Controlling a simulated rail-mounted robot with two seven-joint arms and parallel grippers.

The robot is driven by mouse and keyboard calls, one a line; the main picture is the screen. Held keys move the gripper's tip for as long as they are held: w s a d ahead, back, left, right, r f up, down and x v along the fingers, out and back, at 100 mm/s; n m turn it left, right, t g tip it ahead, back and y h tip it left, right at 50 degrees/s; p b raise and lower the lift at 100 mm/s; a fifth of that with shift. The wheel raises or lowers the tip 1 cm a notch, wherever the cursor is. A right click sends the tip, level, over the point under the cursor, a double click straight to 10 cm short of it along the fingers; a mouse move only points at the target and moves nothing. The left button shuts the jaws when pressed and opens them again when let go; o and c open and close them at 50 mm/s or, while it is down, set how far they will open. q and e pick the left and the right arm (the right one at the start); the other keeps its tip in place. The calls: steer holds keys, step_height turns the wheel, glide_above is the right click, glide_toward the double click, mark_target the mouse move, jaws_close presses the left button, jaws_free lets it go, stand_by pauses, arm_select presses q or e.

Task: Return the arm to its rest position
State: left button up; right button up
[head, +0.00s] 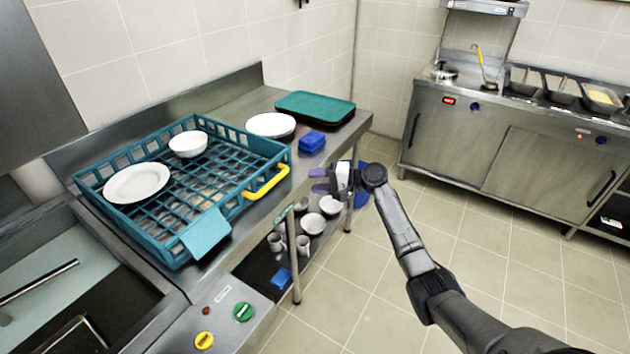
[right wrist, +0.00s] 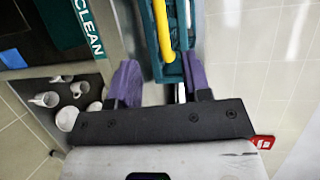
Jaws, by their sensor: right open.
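My right gripper (head: 320,181) hangs in the air beside the front edge of the steel counter, to the right of the teal dish rack. In the right wrist view its two purple fingers (right wrist: 160,84) are apart with nothing held between them. The rack's yellow handle (right wrist: 161,32) and teal side show beyond the fingers. My right arm reaches in from the lower right of the head view. My left gripper is not in either view.
The teal rack (head: 252,212) holds a white bowl (head: 188,144) and a white plate (head: 137,182). White plates (head: 270,125), a blue block (head: 312,141) and green trays (head: 315,107) stand behind. Cups and bowls (head: 313,223) sit on the shelf below. The tiled floor (head: 480,250) to the right is clear.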

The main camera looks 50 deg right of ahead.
stand_by(0.4)
steer(key=s+a+n+g+h+p, duration=0.1)
steer(key=s+a+n+g+h, duration=0.1)
steer(key=s+a+n+h, duration=0.45)
steer(key=s+a+n+g+h+p, duration=0.1)
steer(key=s+a+n+g+h, duration=0.25)
steer(key=a+n, duration=0.5)
steer(key=s+a+f+g+y+p, duration=0.1)
steer(key=s+a+f, duration=0.3)
steer(key=s+a, duration=0.4)
steer(key=s+a+f+p, duration=0.1)
steer(key=s+a+f, duration=0.2)
steer(key=s+a, duration=0.45)
steer(key=s+a+f+g+y+p, duration=0.15)
steer(key=s+f+g, duration=0.4)
steer(key=s, duration=0.75)
step_height(320, 180, up, 37)
steer(key=w+t+p, duration=0.1)
steer(key=p, duration=3.7)
steer(key=shift+a+t, duration=0.4)
